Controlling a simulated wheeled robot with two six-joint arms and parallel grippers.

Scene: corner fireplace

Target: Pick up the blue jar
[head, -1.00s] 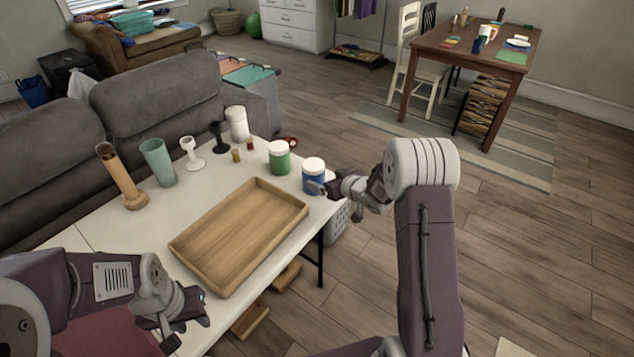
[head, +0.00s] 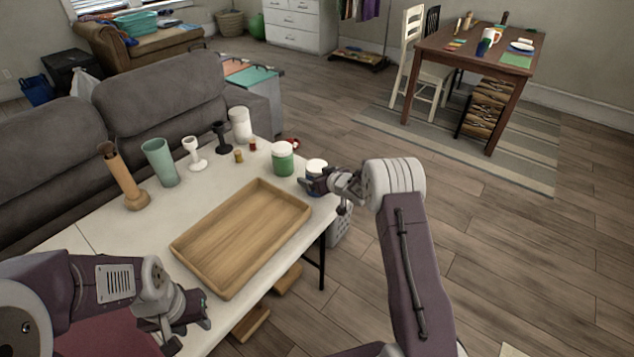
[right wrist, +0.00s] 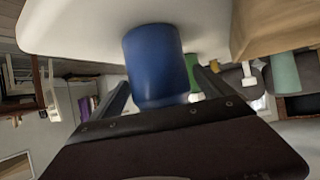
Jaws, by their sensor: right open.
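The blue jar (head: 316,167) with a white lid stands on the right end of the white table, partly hidden by my right gripper in the head view. It also shows large in the right wrist view (right wrist: 157,65), between the two fingers. My right gripper (head: 316,184) is open around the jar's body, with a finger on either side; I cannot tell whether the fingers touch it. My left gripper (head: 200,308) is at the table's near left edge, away from the jar; its jaws do not show clearly.
A green jar (head: 283,160) stands close left of the blue jar. A wooden tray (head: 240,285) lies in the table's middle. Behind it are a teal cup (head: 160,165), a brown vase (head: 124,180), candle holders and a white jar (head: 240,124). A grey sofa (head: 160,90) borders the table's far side.

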